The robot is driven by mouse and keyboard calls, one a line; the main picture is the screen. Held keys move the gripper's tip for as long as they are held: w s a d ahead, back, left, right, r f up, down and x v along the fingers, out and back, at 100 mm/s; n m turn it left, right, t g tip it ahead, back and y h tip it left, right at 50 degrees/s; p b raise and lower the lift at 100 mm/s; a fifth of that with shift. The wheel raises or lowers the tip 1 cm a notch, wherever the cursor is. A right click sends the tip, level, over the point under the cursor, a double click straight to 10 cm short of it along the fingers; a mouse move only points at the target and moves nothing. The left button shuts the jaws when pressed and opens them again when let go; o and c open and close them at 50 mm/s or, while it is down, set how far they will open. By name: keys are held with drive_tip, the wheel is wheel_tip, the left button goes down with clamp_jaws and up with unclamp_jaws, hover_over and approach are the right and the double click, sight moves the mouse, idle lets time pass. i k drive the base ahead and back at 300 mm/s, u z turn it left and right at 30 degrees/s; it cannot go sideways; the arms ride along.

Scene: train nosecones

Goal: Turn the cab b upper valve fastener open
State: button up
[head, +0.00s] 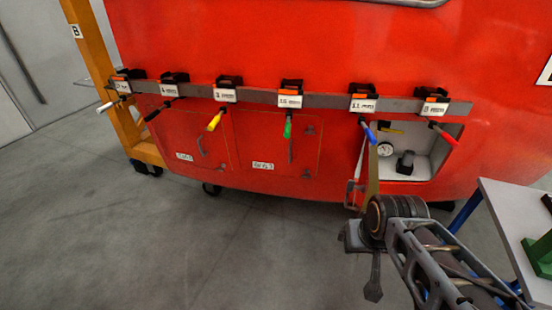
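A red train nosecone (300,45) fills the back, with a grey bar (250,96) across it. Several labelled black clamps sit along the bar, with white, black, yellow (215,121), green (287,127), blue (369,131) and red handles below them. An open recess (428,165) at the lower right holds a round gauge (385,149), a small yellow lever (391,130) and a dark fitting (405,162). I cannot tell which part is the cab b upper valve fastener.
Two closed hatches (278,146) are left of the recess. A yellow post (95,50) marked B stands at the left. A light table (510,215) with a green object (540,255) is at the right. The grey floor at the lower left is clear.

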sight(310, 133)
drive_tip(key=u, duration=0.4)
drive_tip(key=i, duration=1)
drive_tip(key=k, duration=1)
drive_tip(key=u, duration=1.85)
drive_tip(key=i, duration=0.9)
drive_tip(key=z, duration=2)
drive_tip(key=i, duration=0.35)
